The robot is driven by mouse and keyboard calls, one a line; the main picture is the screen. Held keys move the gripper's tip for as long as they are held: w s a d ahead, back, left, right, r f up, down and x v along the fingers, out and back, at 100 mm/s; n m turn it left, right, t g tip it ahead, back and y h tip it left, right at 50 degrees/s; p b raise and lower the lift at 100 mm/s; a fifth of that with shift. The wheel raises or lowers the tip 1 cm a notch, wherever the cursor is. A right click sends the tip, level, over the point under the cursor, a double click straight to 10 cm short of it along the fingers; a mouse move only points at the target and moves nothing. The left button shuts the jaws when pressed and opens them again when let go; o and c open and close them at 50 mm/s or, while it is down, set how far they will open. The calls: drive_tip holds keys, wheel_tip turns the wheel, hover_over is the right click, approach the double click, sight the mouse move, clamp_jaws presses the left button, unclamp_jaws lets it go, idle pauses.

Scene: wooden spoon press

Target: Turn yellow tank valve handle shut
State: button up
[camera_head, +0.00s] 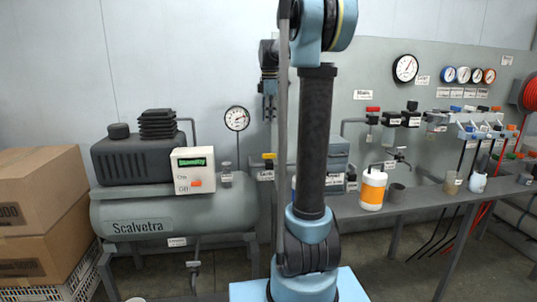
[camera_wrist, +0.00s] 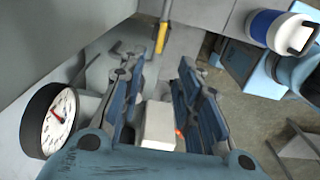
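The yellow tank valve handle (camera_head: 269,156) sits on the pipe at the right end of the grey-green tank (camera_head: 170,212) in the head view. In the wrist view the yellow handle (camera_wrist: 162,37) shows as a narrow bar beyond the fingertips, near the top middle. My gripper (camera_head: 269,100) hangs pointing down above the handle in the head view, apart from it. In the wrist view my gripper (camera_wrist: 155,75) is open, its two blue-grey fingers spread with nothing held. My arm hides part of the area right of the handle.
A round gauge (camera_head: 237,118) stands left of my gripper and shows close by in the wrist view (camera_wrist: 50,120). A white control box (camera_head: 193,171) is on the tank. A shelf (camera_head: 400,201) with an orange-white container (camera_head: 372,189) is at the right. Cardboard boxes (camera_head: 40,205) stand left.

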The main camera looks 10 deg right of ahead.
sight(269, 156)
wheel_tip(269, 156, down, 16)
idle(0.6)
drive_tip(key=shift+c, duration=0.6)
clamp_jaws()
